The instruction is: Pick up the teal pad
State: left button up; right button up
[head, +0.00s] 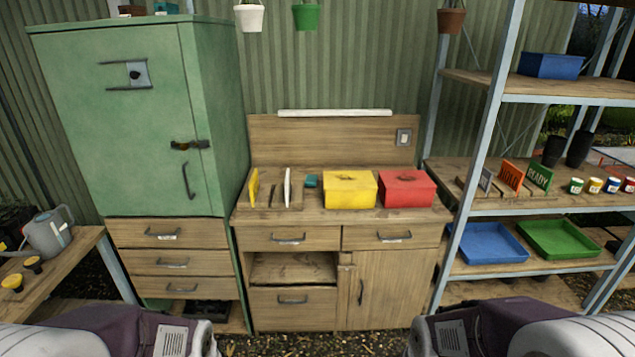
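A small teal item (311,181), which looks like the teal pad, lies on the wooden workbench (290,217). It sits between an upright white panel (287,187) and a yellow box (349,190), close to the box's left side. Another small teal item (166,8) is on top of the green cabinet, at the top edge of the view; it is too small to tell what it is. Parts of both my arms show at the bottom left and bottom right, well short of the bench. My grippers are not visible.
A red box (406,188) stands right of the yellow one. A yellow upright panel (253,188) is at the bench's left end. A tall green cabinet (120,110) flanks the bench at left, a metal-framed shelf (480,130) at right. The bench's front strip is clear.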

aim_at(311, 181)
jog(key=i+j+z, duration=0.7)
jog(key=j, duration=0.2)
jog(key=i+j+z, duration=0.25)
jog(key=j, duration=0.15)
jog(key=i+j+z, duration=0.1)
jog(key=j+z, duration=0.15)
jog(key=j, duration=0.15)
jog(key=i+j+z, duration=0.2)
jog(key=j, duration=0.25)
jog(key=k, duration=0.05)
